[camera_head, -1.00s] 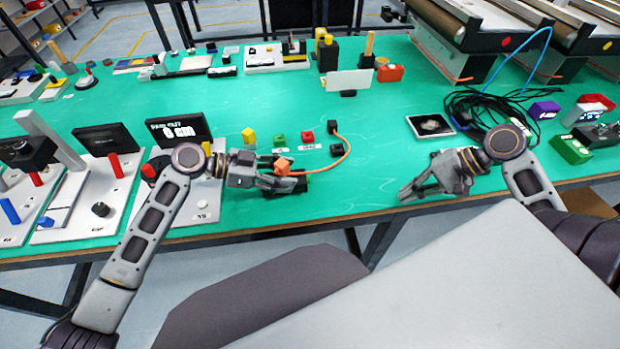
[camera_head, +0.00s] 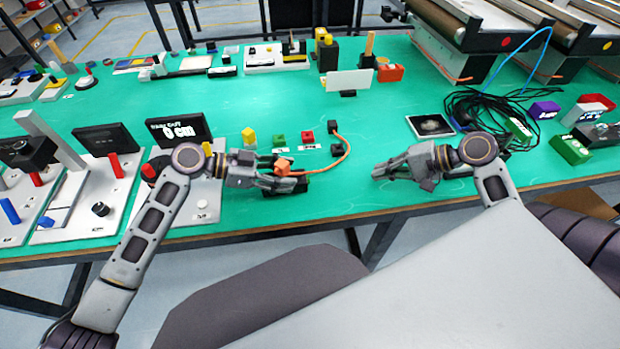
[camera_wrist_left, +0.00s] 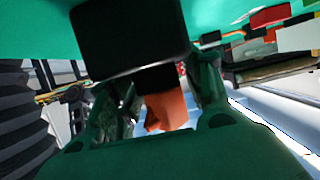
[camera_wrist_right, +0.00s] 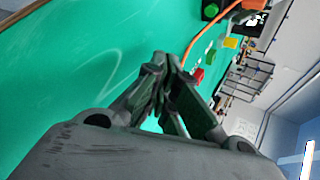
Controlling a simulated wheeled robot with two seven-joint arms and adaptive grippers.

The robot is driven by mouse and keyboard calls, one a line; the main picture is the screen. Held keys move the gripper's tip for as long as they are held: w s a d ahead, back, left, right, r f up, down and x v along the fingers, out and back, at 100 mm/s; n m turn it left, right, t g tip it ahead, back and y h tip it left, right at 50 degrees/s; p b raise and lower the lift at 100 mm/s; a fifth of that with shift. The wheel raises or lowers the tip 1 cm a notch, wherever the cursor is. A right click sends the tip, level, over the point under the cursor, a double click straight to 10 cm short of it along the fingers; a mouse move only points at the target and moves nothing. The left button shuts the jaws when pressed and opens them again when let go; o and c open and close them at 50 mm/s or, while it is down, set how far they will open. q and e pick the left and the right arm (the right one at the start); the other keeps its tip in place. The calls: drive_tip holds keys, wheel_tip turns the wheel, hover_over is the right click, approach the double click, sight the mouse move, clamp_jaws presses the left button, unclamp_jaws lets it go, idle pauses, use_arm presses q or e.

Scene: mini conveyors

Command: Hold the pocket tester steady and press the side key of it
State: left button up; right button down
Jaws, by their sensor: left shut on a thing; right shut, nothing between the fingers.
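What I take to be the pocket tester is a small black body (camera_head: 294,187) with an orange part (camera_head: 283,166) at its upper side. In the left wrist view a large black block (camera_wrist_left: 130,30) and the orange part (camera_wrist_left: 166,110) show at the fingers. My left gripper (camera_head: 291,181) is shut on the tester, near the table's front edge. My right gripper (camera_head: 378,173) is shut and empty, to the right of the tester and apart from it. Its fingertips meet in the right wrist view (camera_wrist_right: 162,62). I cannot make out the side key.
An orange cable (camera_head: 347,150) arcs from near the tester to a black block (camera_head: 336,150). Green (camera_head: 279,139), red (camera_head: 307,136) and yellow (camera_head: 249,136) blocks stand behind. A dark square plate (camera_head: 430,126) and tangled black cables (camera_head: 482,108) lie right.

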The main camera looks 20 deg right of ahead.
sight(321, 180)
drive_tip(key=w+a+n, duration=0.1)
drive_tip(key=w+a+f+t, duration=0.1)
drive_tip(key=w+a, duration=0.1)
drive_tip(key=w+a+f+n, duration=0.1)
drive_tip(key=shift+w+a+f+n+t, duration=0.15)
drive_tip(key=shift+w+a+n+t, duration=0.1)
drive_tip(key=shift+w+n+t, duration=0.1)
drive_tip(key=shift+a, duration=0.2)
drive_tip(key=shift+w+a, duration=0.4)
drive_tip(key=shift+a, duration=0.95)
drive_tip(key=shift+w+a, duration=0.4)
drive_tip(key=shift+a, duration=0.95)
drive_tip(key=shift+w+a, duration=0.4)
drive_tip(key=shift+a, duration=0.95)
drive_tip(key=shift+w+a, duration=0.25)
drive_tip(key=shift+a, duration=0.6)
drive_tip(key=shift+d, duration=0.15)
drive_tip(key=shift+s+d, duration=0.25)
drive_tip(key=shift+d, duration=0.4)
drive_tip(key=shift+d, duration=0.1)
drive_tip(key=shift+s+d, duration=0.25)
drive_tip(key=shift+d, duration=0.55)
drive_tip(key=shift+s+d, duration=0.2)
drive_tip(key=shift+d, duration=0.55)
drive_tip(key=shift+s+d, duration=0.25)
drive_tip(key=shift+d, duration=0.55)
